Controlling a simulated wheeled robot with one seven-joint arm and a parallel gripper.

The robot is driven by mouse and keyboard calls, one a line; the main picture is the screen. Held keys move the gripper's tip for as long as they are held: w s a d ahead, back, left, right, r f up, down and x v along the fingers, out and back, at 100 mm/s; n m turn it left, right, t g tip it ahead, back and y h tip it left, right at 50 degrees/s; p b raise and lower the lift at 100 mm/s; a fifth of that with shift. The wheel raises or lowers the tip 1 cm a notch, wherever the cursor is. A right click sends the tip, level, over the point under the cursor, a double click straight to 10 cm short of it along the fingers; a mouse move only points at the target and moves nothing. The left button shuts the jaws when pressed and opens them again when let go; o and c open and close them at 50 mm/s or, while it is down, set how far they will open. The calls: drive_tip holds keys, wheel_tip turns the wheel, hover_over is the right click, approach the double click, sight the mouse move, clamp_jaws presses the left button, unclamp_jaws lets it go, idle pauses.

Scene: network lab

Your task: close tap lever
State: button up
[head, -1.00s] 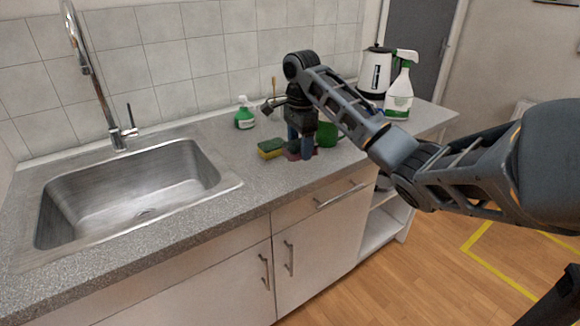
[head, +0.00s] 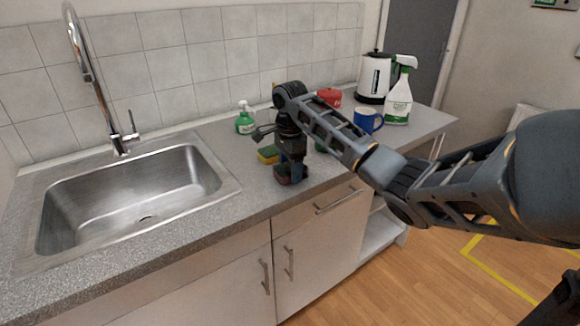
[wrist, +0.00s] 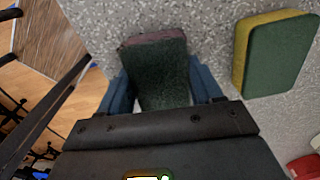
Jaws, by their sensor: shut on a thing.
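My gripper (head: 290,172) is over the counter, right of the sink and well away from the lever. In the wrist view, my gripper (wrist: 161,88) has its blue fingers shut on a dark green sponge (wrist: 160,75) with a pinkish edge. I cannot tell whether this sponge is clear of the counter.
A yellow-green sponge (head: 268,154) lies beside my gripper. A green soap bottle (head: 245,122), red pot (head: 329,97), blue mug (head: 368,121), kettle (head: 373,78) and spray bottle (head: 398,95) stand behind. The sink (head: 135,195) is empty; the counter's front edge is near my gripper.

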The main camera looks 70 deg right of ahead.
drive_tip(key=shift+f, duration=0.15)
drive_tip(key=o, duration=0.9)
drive_tip(key=shift+o, duration=0.2)
drive_tip(key=shift+d+f+b, duration=0.1)
drive_tip(key=shift+f+b, duration=0.1)
drive_tip(key=shift+b, duration=0.65)
